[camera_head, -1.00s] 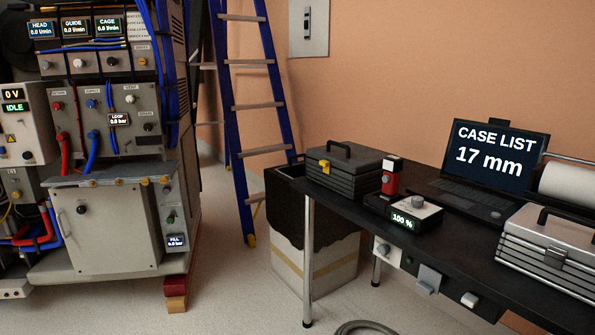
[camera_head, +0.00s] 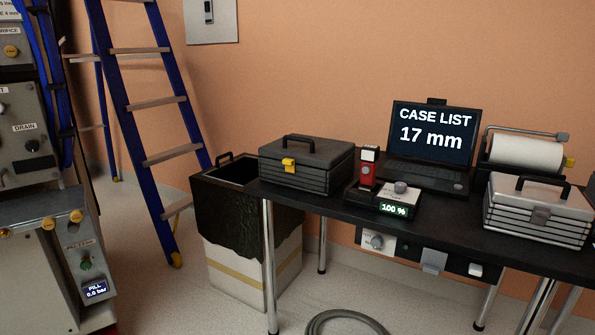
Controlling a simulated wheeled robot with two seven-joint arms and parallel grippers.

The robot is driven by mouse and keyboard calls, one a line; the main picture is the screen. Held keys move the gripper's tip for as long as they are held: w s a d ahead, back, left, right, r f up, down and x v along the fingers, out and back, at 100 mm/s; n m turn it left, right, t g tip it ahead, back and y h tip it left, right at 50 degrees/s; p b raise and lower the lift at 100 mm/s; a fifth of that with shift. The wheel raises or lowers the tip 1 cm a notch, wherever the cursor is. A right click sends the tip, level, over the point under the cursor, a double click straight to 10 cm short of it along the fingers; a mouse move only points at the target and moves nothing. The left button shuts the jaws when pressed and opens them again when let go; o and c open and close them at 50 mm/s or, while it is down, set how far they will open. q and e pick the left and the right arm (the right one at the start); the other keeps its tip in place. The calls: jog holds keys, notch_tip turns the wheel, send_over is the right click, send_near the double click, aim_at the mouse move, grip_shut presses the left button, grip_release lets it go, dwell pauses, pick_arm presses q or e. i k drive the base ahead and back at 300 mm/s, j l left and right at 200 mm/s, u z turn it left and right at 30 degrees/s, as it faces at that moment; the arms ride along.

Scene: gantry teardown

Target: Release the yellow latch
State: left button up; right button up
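The yellow latch (camera_head: 289,165) is on the front of a dark grey ribbed case (camera_head: 318,168) with a black top handle. The case stands closed at the left end of the black table (camera_head: 330,205). The latch looks fastened against the case front, though it is small in the picture. Neither of my grippers shows in the head view.
Right of the case are a red device on a charger reading 100 % (camera_head: 393,208), a laptop (camera_head: 432,140), a silver case (camera_head: 540,212) and a paper roll (camera_head: 526,152). A bin (camera_head: 250,235), a blue ladder (camera_head: 150,110) and a machine (camera_head: 40,180) stand left. A hose (camera_head: 345,318) lies on the floor.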

aim_at(289, 162)
jog(key=i+j+z, duration=0.4)
jog(key=j, duration=0.25)
jog(key=i+j+z, duration=0.2)
jog(key=j, duration=0.15)
jog(key=k, duration=0.1)
